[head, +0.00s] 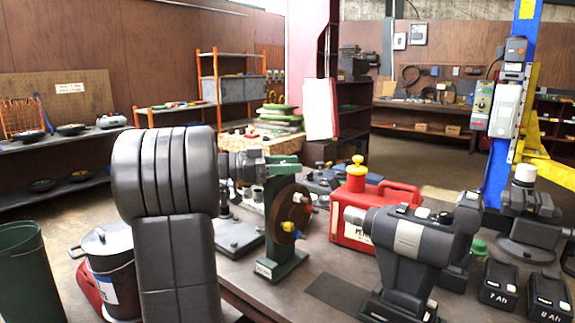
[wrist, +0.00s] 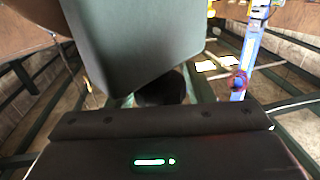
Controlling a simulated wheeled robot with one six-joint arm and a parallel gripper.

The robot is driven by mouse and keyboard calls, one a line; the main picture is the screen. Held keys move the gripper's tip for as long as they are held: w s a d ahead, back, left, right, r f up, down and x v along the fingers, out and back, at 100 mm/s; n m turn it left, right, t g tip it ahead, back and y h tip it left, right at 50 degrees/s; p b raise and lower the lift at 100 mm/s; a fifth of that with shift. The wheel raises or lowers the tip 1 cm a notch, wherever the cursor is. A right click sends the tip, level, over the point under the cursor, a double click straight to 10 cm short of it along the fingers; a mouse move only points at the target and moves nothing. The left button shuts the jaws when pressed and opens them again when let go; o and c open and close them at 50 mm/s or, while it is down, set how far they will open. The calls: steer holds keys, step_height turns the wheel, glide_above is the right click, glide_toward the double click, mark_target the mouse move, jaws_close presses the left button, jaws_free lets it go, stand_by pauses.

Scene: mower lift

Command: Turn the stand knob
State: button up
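A dark green stand (head: 268,228) is upright on the bench in the head view, with a small label on its foot. A brown round disc (head: 287,212) is mounted on its side, with small yellow, red and blue parts on it. I cannot tell which part is the knob. My dark arm link stands left of the stand and hides part of the bench. In the wrist view, the dark housing of my gripper (wrist: 165,150), with a green light, fills the bottom. Its fingertips do not show. A large grey-green panel blocks the upper middle.
A red can (head: 352,232) with a yellow cap stands right of the stand. A grey power tool (head: 408,242) stands in front, with batteries (head: 498,285) to its right. A dark lidded pot (head: 108,262) and green bin (head: 25,272) are at the left. A blue lift post (head: 497,165) rises behind.

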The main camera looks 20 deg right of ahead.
steer(key=c, duration=0.6)
steer(key=shift+c, duration=0.2)
steer(key=shift+f+t+b, duration=0.2)
steer(key=shift+t+b, duration=0.1)
steer(key=shift+b, duration=0.35)
